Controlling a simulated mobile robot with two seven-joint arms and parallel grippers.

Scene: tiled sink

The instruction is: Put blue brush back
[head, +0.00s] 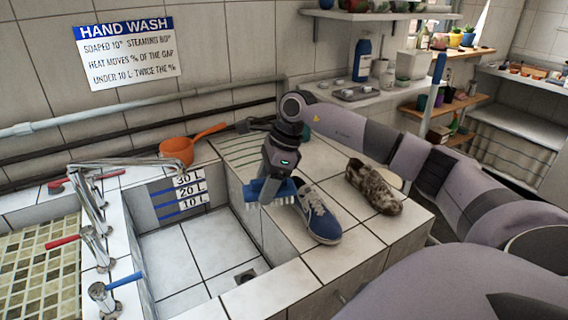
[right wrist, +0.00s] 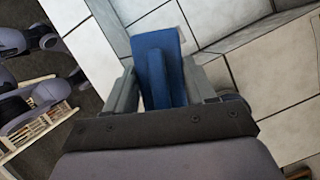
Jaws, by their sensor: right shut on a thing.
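The blue brush (head: 268,191) has a blue back and pale bristles pointing down. My right gripper (head: 272,180) is shut on it and holds it at the inner edge of the tiled counter, beside the sink basin. In the right wrist view the blue brush (right wrist: 158,68) sits between the two grey fingers of my right gripper (right wrist: 160,88). I cannot tell from these views how far it is above the tiles. My left gripper is not in view.
A blue shoe (head: 320,212) and a brown mottled shoe (head: 374,187) stand on the counter right of the brush. An orange pan (head: 178,150) lies behind the basin. Taps (head: 104,296) line the basin's left wall. The basin floor (head: 190,255) is clear.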

